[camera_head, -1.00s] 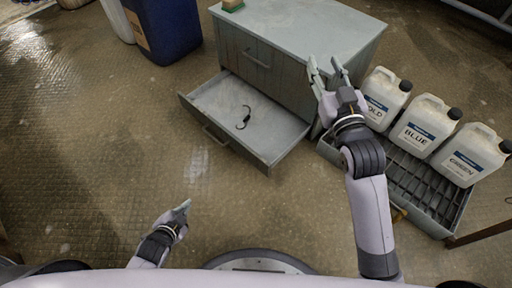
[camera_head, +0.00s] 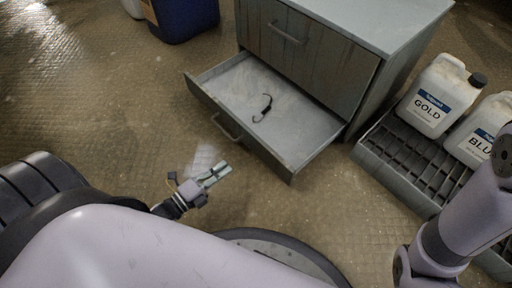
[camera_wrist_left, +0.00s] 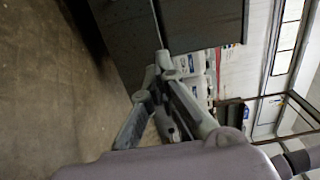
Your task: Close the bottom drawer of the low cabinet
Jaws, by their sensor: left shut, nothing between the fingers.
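The low grey cabinet (camera_head: 310,55) stands at the upper middle of the head view. Its bottom drawer (camera_head: 236,133) is pulled out, with a dark curved cord-like item (camera_head: 265,108) lying in it. The drawer front has a bar handle (camera_head: 226,127). My left gripper (camera_head: 222,172) is shut and empty, low in front of the drawer front and apart from it. In the left wrist view, its fingertips (camera_wrist_left: 163,58) point toward a dark grey panel (camera_wrist_left: 165,25), probably part of the cabinet. My right arm comes in at the right edge, its gripper outside the frame.
A slatted grey tray (camera_head: 420,165) holding white jugs labelled GOLD (camera_head: 437,97) and BLUE (camera_head: 482,135) stands right of the cabinet. A blue container (camera_head: 183,18) is at the upper left. The floor left of the drawer is clear.

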